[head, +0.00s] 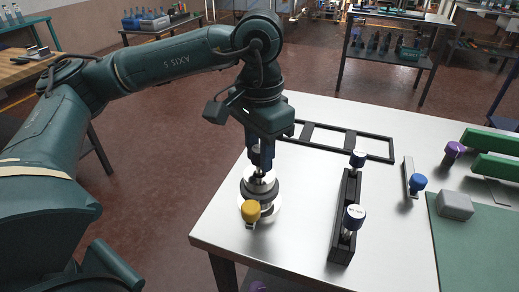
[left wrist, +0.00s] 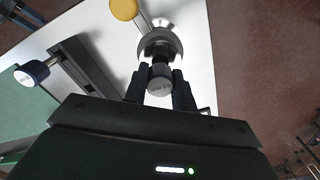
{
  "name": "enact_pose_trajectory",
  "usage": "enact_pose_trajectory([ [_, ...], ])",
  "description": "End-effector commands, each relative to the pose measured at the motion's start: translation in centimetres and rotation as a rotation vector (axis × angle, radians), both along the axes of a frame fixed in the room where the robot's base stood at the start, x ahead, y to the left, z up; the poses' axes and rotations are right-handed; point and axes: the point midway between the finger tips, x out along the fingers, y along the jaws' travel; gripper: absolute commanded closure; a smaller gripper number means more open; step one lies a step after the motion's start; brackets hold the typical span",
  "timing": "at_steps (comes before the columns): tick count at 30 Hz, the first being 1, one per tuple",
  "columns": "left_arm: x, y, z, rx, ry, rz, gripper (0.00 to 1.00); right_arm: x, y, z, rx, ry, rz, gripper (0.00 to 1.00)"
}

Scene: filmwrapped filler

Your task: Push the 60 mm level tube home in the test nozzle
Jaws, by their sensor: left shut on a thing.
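The test nozzle (head: 261,187) is a round silver and dark fitting near the table's left edge, with a yellow knob (head: 251,211) at its front. My left gripper (head: 259,165) points straight down above it and is shut on the level tube. In the left wrist view the tube (left wrist: 160,82) shows as a grey cap with small lettering between the fingers. The nozzle (left wrist: 160,42) lies just beyond it there. The fingers hide much of the tube, and I cannot tell how deep it sits. My right gripper is not in view.
A black open frame (head: 346,139) lies behind. A small stand with a blue knob (head: 418,182), a grey block (head: 455,205), a purple-capped part (head: 454,150) and green bars (head: 488,141) are right. Table between nozzle and rack is clear.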

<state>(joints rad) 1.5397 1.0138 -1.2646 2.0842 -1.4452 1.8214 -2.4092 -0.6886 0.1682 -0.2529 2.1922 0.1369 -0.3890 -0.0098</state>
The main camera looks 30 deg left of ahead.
Motion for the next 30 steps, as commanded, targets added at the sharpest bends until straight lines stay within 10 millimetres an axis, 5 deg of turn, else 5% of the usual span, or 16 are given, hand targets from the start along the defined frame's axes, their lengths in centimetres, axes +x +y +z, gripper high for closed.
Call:
enact_pose_trajectory([
  [29, 0.0, 0.0, -2.0, 0.001, 0.003, 0.000, 1.00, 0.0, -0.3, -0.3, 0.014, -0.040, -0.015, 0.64],
  [30, 0.0, 0.0, -1.9, 0.001, 0.003, 0.000, 0.72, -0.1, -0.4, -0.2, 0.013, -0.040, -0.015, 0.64],
])
